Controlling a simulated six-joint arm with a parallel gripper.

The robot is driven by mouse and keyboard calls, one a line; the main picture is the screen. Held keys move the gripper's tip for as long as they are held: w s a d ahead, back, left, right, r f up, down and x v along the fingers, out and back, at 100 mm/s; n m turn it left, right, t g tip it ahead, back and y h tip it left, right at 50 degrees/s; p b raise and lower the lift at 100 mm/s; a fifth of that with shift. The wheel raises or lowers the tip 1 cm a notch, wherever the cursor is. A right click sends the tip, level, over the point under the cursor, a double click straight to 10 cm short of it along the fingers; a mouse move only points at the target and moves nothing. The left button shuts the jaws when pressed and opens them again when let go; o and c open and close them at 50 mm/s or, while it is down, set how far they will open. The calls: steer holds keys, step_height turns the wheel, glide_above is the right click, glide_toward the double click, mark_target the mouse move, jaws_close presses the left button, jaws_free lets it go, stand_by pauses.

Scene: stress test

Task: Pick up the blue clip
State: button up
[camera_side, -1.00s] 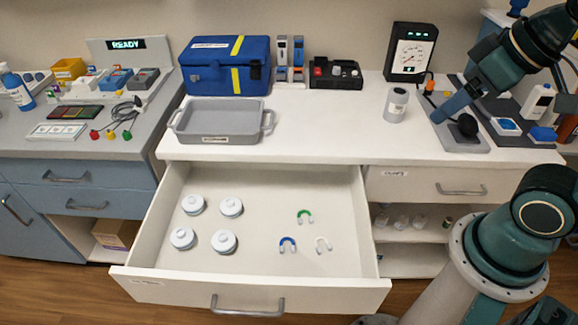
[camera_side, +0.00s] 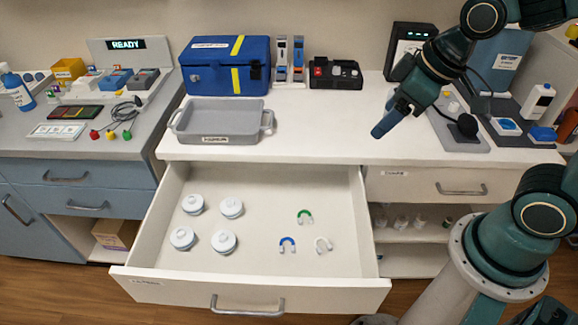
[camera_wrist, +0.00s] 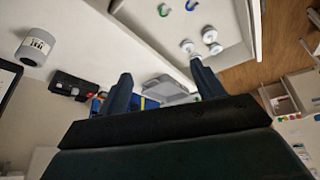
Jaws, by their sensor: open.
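The blue clip (camera_side: 287,245), a small U-shaped piece, lies on the floor of the open drawer (camera_side: 250,280). It also shows at the top edge of the wrist view (camera_wrist: 191,5). A green clip (camera_side: 305,216) and a white clip (camera_side: 323,244) of the same shape lie near it. My gripper (camera_side: 385,128) is above the right part of the white counter, up and to the right of the clips and well apart from them. In the wrist view its two fingers (camera_wrist: 160,75) are spread with nothing between them.
Several white round containers (camera_side: 195,204) stand in the drawer's left half. A grey tray (camera_side: 215,139) and a blue case (camera_side: 225,65) sit on the counter. A grey jar (camera_wrist: 35,47) shows in the wrist view. Bare drawer floor surrounds the clips.

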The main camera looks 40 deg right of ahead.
steer(key=w+a+f+n+y, duration=0.1)
steer(key=w+a+f+n, duration=0.1)
steer(key=f, duration=0.6)
steer(key=w+a+f+n+g, duration=0.1)
steer(key=a+f, duration=0.3)
steer(key=f, duration=0.4)
steer(key=w+a+f+n+y, duration=0.1)
steer(key=w+a+f+n, duration=0.2)
steer(key=f, duration=0.5)
steer(key=shift+w+a+g+y, duration=0.3)
steer(key=shift+w+a+g, duration=0.1)
steer(key=shift+f, duration=0.1)
glide_above(289, 243)
steer(key=s+d, duration=0.2)
steer(key=shift+w+f, duration=0.15)
steer(key=shift+f, duration=1.8)
steer(key=shift+w+f, duration=0.1)
steer(key=shift+f, duration=1.85)
steer(key=shift+x, duration=2.6)
steer(key=shift+s, duration=0.1)
steer(key=shift+c, duration=0.5)
steer(key=c, duration=0.9)
